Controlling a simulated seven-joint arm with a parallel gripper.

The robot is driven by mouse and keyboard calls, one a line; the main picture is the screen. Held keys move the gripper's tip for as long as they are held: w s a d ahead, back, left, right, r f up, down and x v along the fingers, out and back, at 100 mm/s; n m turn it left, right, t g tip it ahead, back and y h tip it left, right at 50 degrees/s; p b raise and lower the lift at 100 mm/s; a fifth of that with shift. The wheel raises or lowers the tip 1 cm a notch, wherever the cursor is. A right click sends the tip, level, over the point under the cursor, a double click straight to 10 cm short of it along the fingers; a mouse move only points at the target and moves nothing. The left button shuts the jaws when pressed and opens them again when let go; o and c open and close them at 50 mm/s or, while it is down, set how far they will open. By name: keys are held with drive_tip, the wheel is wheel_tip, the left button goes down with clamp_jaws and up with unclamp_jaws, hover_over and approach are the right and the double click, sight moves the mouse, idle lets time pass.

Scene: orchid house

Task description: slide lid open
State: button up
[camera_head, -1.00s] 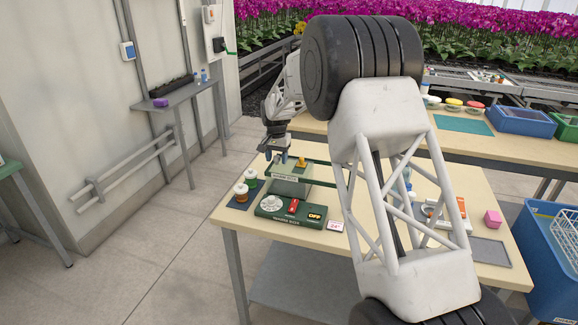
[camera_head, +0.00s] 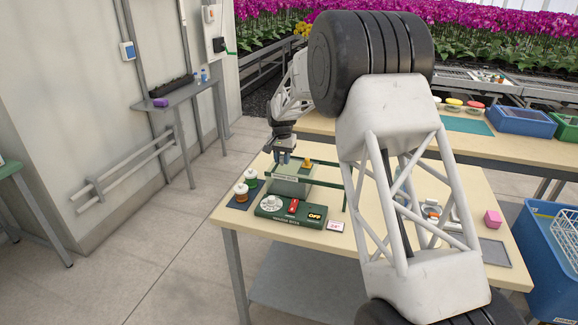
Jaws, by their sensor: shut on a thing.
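A pale green box (camera_head: 291,187) stands near the back left of the near table, with thin green rails (camera_head: 335,186) reaching right from it. A yellow knob (camera_head: 306,163) stands at the box's back right. My gripper (camera_head: 284,159) points down at the top of the box, left of the yellow knob. Its blue fingertips are close together and shut at the lid. The fingers hide the exact part they hold, and the lid's edges are too small to make out.
A green control box (camera_head: 288,209) with a dial, a red switch and an OFF display stands in front. My arm covers the table's middle.

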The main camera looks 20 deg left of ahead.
sight(313, 170)
drive_tip(key=shift+d, duration=5.9)
drive_tip(key=o, duration=0.7)
drive_tip(key=shift+c, duration=0.2)
drive_tip(key=shift+r, duration=0.1)
wheel_tip(313, 170, up, 7)
